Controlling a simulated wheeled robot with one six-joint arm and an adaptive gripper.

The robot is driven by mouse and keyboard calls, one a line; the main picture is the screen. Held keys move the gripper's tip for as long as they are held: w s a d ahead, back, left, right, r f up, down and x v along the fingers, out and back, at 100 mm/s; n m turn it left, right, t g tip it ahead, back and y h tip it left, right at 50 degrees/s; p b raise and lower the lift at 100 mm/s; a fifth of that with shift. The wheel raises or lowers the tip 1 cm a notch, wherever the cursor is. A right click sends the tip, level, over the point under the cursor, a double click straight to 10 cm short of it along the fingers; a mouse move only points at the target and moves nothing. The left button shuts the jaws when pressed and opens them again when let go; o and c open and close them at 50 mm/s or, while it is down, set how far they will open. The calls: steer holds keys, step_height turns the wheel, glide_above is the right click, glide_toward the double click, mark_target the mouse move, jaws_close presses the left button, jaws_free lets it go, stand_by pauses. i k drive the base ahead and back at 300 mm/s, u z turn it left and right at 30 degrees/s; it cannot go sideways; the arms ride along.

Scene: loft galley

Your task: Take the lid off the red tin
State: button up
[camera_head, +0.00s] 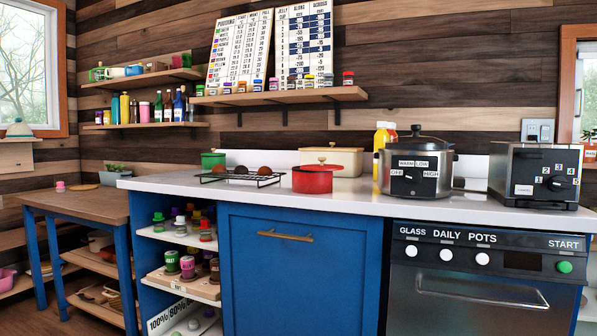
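The red tin (312,183) stands upright on the white countertop, near the front edge and left of the slow cooker. It is round and low. Its red lid (316,168) appears to be on top, with a small light knob. A cream lidded tin (345,160) stands close behind it and is partly hidden by it. My gripper is not in this view.
A wire rack (243,178) with several brown items lies just left of the red tin. A green tin (213,160) stands behind the rack. The slow cooker (415,168) and a toaster oven (535,175) stand to the right. Bare countertop (160,184) shows at the left end.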

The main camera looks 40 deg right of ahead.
mark_target(321, 167)
steer(key=u, duration=0.15)
steer(key=k, duration=0.55)
steer(key=u, duration=0.65)
steer(key=i, duration=1.05)
steer(key=z, duration=1.1)
steer(key=i, duration=0.75)
steer(key=z, duration=0.75)
